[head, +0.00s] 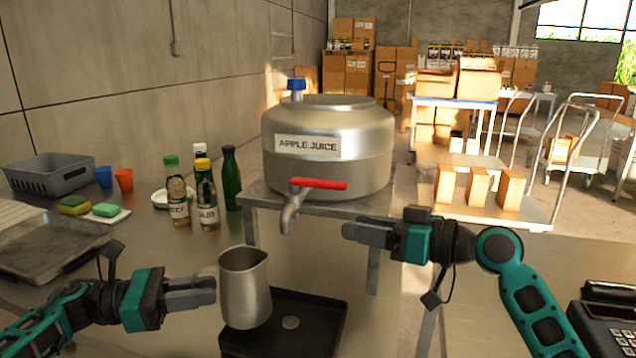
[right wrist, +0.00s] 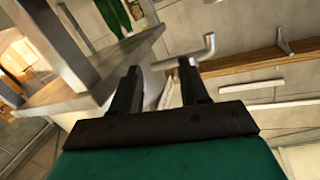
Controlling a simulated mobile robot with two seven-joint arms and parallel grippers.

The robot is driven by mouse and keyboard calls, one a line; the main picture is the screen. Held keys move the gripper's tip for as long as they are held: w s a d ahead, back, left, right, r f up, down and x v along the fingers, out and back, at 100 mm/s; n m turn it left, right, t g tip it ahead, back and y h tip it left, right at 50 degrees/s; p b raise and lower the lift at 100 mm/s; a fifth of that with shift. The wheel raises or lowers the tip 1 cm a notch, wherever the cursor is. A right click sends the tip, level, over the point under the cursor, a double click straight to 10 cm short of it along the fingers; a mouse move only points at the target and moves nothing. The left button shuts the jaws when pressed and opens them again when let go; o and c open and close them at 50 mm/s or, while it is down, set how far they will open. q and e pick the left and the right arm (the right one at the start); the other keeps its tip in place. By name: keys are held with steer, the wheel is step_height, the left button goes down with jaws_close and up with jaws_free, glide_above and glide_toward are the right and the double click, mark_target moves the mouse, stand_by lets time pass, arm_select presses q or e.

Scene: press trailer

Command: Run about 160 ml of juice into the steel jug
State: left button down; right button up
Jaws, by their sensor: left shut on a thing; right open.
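The steel jug (head: 246,290) is upright at the left part of the black drip tray (head: 318,335); I cannot tell whether its base touches the tray. My left gripper (head: 208,292) is shut on the jug at its left side; the handle is not clearly visible. The steel juice tank (head: 335,175), labelled APPLE JUICE, stands on a metal stand. Its tap spout (head: 290,215) points down, a little right of the jug's mouth. The red lever (head: 318,184) lies across, pointing right. No stream shows. My right gripper (head: 350,232) is open and empty, right of and below the lever.
Several bottles (head: 205,195) stand left of the tank, with a plate, cups, sponges and a grey basket (head: 50,176) farther left. A stand leg (head: 373,265) is close to my right gripper. A card terminal (head: 605,315) is at the lower right.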

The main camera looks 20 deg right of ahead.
steer(key=s+d+r+n+g+y, duration=0.2)
steer(key=s+d+r+n+y, duration=0.1)
steer(key=r+n, duration=0.3)
glide_toward(291, 180)
steer(key=shift+m+g, duration=0.3)
steer(key=x, duration=0.4)
steer(key=w+x, duration=0.1)
steer(key=x, duration=0.1)
steer(key=shift+d+f, duration=0.1)
steer(key=shift+d, duration=0.25)
jaws_close()
